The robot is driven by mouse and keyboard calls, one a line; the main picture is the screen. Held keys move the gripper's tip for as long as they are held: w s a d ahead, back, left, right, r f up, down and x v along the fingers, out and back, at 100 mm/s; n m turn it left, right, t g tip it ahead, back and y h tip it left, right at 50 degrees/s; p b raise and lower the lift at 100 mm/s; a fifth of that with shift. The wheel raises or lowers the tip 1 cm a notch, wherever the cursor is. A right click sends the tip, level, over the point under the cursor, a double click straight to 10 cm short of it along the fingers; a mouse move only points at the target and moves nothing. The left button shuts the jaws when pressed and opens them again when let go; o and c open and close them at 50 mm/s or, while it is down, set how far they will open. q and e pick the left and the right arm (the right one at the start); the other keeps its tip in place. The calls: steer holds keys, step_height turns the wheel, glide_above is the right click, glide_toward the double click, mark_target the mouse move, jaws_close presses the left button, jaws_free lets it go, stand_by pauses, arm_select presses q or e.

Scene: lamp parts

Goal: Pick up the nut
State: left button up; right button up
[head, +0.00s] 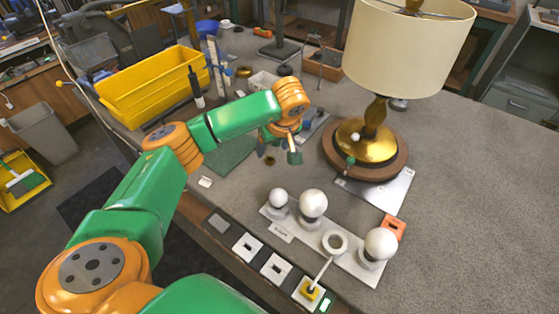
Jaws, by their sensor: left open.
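My left gripper (278,153) hangs fingers-down above the table, left of the lamp, with its jaws open. A small dark brass-coloured piece (270,161), which may be the nut, shows just below and between the fingers. It is too small to tell its shape, and I cannot tell whether a finger touches it. The lamp (376,115) stands upright to the right, with a cream shade, a brass stem and a round wooden base. My right gripper is not in view.
A white board (285,222) with several bulbs lies in front of the lamp. A row of switches (247,248) runs along the table's near edge. A yellow bin (150,90) and small tools stand behind my left arm. The right side of the table is clear.

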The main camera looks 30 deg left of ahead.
mark_target(269, 161)
arm_select(q)
steer(key=shift+s+f, duration=0.15)
steer(key=shift+f, duration=0.15)
steer(key=shift+a+f+p, duration=0.15)
steer(key=shift+p, duration=0.15)
steer(key=x, duration=0.2)
steer(key=p+x, duration=0.1)
steer(key=x, duration=0.3)
steer(key=shift+w, duration=0.4)
jaws_close()
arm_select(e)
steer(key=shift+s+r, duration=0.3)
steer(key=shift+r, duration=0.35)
